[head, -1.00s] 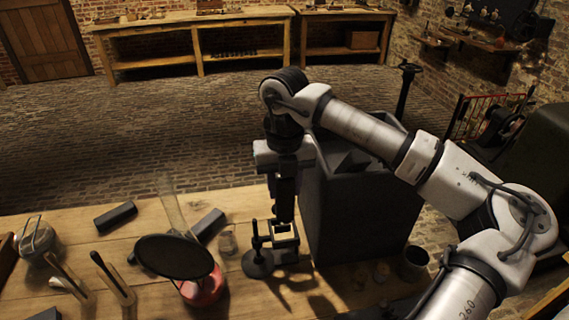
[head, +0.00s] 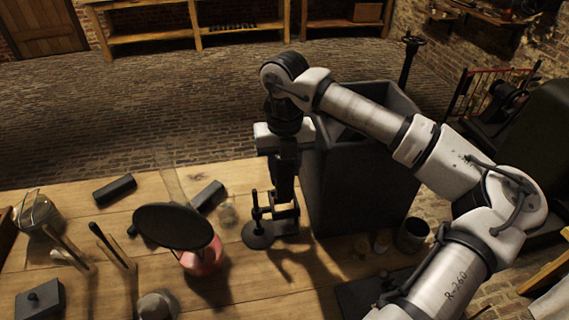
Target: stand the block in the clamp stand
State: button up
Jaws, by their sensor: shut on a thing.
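The clamp stand (head: 258,236) is a dark stand with a round base and an upright post, on the wooden table near its far edge. Its clamp arm reaches right to a frame beneath my gripper (head: 285,192). My gripper points straight down and is shut on the dark block, which is hard to tell apart from the dark fingers. The block's lower end is at the clamp frame; whether it is inside the frame or just above it I cannot tell.
Two dark bars (head: 114,189) and (head: 208,196) lie to the left. A black disc (head: 173,227) over a red jar (head: 203,258) stands left of the stand. A tall dark bin (head: 362,190) stands close on the right. A dark cup (head: 412,235) and small jars are at the right.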

aim_at(285, 188)
jog(key=shift+f+b, duration=1.15)
jog(key=shift+b, duration=1)
dwell(1.5)
jog(key=shift+f+b, duration=2.3)
jog(key=shift+f, duration=0.1)
jog(key=o, duration=1.2)
jog(key=shift+r, duration=0.1)
notch_tip(285, 188, up, 14)
jog(key=shift+f+b, duration=0.15)
jog(key=shift+b, duration=0.4)
